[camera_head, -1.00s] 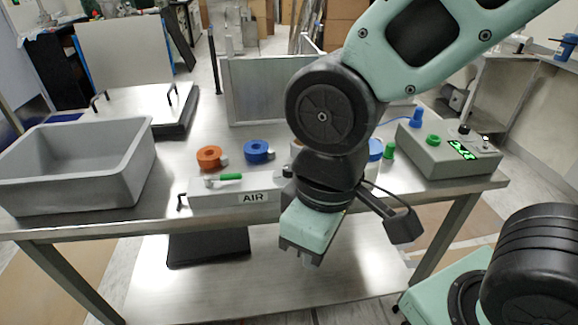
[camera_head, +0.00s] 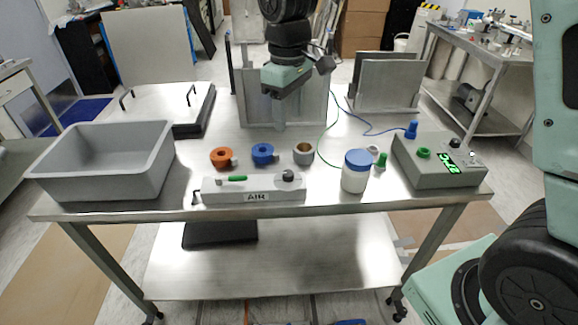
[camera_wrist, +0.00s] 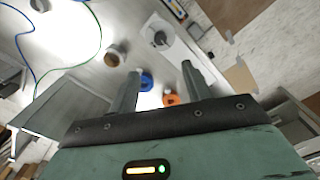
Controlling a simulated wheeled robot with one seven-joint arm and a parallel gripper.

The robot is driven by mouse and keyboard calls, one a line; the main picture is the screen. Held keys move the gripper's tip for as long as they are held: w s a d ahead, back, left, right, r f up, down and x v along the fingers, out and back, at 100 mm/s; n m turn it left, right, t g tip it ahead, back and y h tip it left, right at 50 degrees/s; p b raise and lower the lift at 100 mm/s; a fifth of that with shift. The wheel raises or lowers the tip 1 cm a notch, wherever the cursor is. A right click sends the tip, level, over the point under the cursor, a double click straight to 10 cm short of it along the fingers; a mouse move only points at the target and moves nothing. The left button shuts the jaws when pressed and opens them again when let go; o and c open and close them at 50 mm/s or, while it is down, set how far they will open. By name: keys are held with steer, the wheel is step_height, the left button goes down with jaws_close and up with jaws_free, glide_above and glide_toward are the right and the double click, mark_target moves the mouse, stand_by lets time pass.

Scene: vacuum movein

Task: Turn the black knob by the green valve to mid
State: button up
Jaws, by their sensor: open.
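The grey AIR panel (camera_head: 253,196) lies near the front edge of the table in the head view. The black knob (camera_head: 288,175) is on its right end; the green valve handle (camera_head: 232,178) lies flat to the left of it. My gripper (camera_head: 279,125) points down over the back part of the table, behind the panel and apart from the knob. In the wrist view my gripper (camera_wrist: 161,70) has its fingers spread and nothing between them. The knob (camera_wrist: 160,38) shows there just beyond the fingertips, on the panel (camera_wrist: 183,55). The knob's exact angle is too small to tell.
An orange ring (camera_head: 221,157), a blue ring (camera_head: 263,154) and a metal cup (camera_head: 303,153) stand behind the panel. A white jar (camera_head: 355,178) is to its right, near a grey control box (camera_head: 437,170). A grey bin (camera_head: 102,160) is at left. A metal partition (camera_head: 262,108) stands at the back.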

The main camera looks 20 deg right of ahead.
mark_target(288, 173)
step_height(288, 173, down, 16)
steer(key=shift+r+p, duration=0.1)
steer(key=shift+p, duration=0.6)
steer(key=c, duration=1)
